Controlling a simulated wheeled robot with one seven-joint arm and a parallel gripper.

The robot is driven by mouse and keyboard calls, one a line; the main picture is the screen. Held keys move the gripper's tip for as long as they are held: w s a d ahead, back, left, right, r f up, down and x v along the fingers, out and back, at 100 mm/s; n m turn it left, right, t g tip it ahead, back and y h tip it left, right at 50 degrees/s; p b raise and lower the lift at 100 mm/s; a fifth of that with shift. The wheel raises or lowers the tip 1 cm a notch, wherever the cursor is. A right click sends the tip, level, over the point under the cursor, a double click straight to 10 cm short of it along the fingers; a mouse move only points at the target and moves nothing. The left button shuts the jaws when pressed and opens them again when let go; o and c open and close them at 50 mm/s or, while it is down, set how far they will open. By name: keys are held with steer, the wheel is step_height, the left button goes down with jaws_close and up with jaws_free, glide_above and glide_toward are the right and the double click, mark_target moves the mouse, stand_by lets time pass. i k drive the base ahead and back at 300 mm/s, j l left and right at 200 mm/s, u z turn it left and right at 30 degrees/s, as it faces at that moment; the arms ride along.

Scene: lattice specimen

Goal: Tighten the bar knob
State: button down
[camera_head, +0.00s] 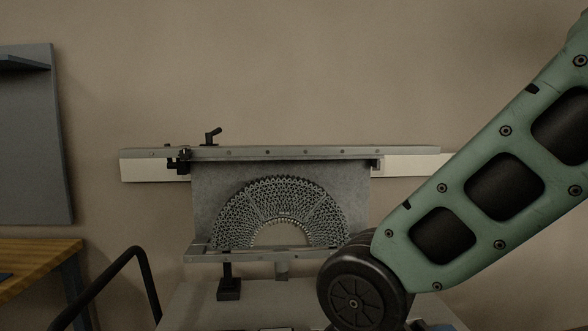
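A grey horizontal bar (300,153) runs across the upper part of the fixture in front of the wall. A small black knob with a bent lever handle (212,137) stands upright on top of the bar, left of its middle. A black clamp piece (179,162) sits at the bar's left part, below and left of that knob. I cannot tell from this view which of them is the bar knob. An arched grey lattice specimen (293,203) stands below the bar against a grey panel. My gripper is not in view; only my green arm shows at the right.
A lower grey rail (222,256) with a black block-footed post (229,289) supports the specimen on a grey table. A black curved tube (112,277) and a wooden bench (35,255) stand at the left. A dark panel (35,140) hangs at the far left. My arm covers the right side.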

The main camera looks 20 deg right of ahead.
mark_target(185, 153)
steer(key=j+z, duration=0.25)
steer(key=z, duration=0.2)
steer(key=j+z, duration=0.25)
steer(key=z, duration=0.15)
steer(key=j+z, duration=0.15)
steer(key=j, duration=0.4)
steer(key=j+z, duration=0.15)
steer(key=j, duration=0.35)
steer(key=k+j+z, duration=0.15)
steer(key=j, duration=0.4)
steer(key=k+j+z, duration=0.15)
steer(key=j, duration=0.35)
steer(key=k+j, duration=0.1)
steer(key=j, duration=0.65)
steer(key=k+j, duration=0.15)
steer(key=j, duration=0.25)
